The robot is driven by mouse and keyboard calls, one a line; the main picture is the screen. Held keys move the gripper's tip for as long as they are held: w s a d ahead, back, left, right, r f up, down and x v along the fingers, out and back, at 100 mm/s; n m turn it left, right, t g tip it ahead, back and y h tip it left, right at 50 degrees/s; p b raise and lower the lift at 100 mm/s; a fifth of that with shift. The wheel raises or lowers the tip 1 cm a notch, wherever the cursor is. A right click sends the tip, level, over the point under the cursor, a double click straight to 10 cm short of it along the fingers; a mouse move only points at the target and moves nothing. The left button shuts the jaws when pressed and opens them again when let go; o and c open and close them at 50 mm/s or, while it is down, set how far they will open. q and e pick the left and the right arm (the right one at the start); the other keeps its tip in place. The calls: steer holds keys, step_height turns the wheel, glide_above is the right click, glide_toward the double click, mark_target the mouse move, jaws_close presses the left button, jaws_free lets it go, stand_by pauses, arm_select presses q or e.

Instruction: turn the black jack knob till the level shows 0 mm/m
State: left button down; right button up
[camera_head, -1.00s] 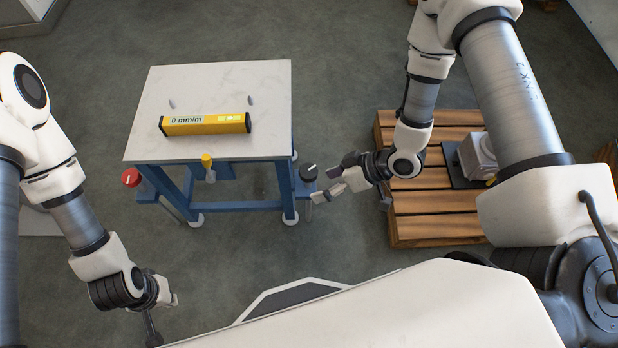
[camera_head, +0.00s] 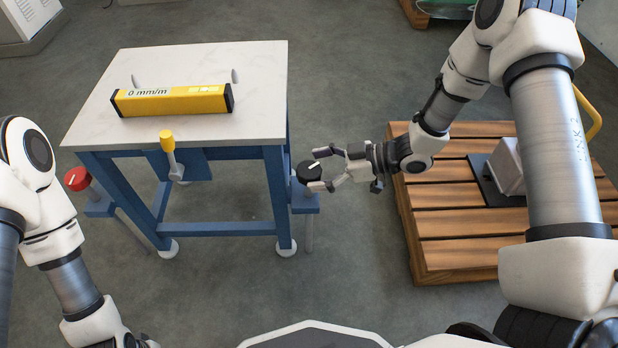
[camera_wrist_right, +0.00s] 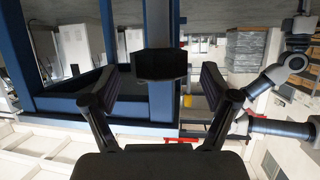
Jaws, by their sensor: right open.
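The black jack knob (camera_head: 309,172), with a white mark on top, sits at the right side of the blue-framed table. The yellow level (camera_head: 172,101) lies on the pale table top (camera_head: 225,60) and reads 0 mm/m. My right gripper (camera_head: 318,169) is open at the knob, its fingers on either side of it. In the right wrist view the black knob (camera_wrist_right: 159,66) appears between the open fingers (camera_wrist_right: 160,85), with gaps on both sides. My left arm is at the lower left; its gripper is out of the picture.
A red knob (camera_head: 77,179) is at the table's left side and a yellow-topped lever (camera_head: 168,143) at its front. A wooden pallet (camera_head: 455,225) stands right of the table, under my right arm. The floor between table and pallet is clear.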

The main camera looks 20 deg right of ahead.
steer(key=shift+x, duration=1.15)
arm_select(q)
steer(key=shift+f, duration=0.55)
arm_select(e)
steer(key=shift+c, duration=0.4)
steer(key=c, duration=1.1)
steer(key=n+g+p, duration=0.1)
steer(key=p, duration=0.1)
steer(key=n+g+y+p, duration=0.1)
steer(key=n+g+p, duration=0.1)
steer(key=shift+r+g+p, duration=0.3)
steer(key=shift+r+p, duration=0.05)
steer(key=shift+p, duration=0.05)
steer(key=shift+f+n+g, duration=0.25)
steer(key=shift+n+g, duration=0.55)
arm_select(q)
step_height(320, 180, up, 6)
steer(key=shift+f, duration=0.25)
arm_select(e)
steer(key=shift+f, duration=0.1)
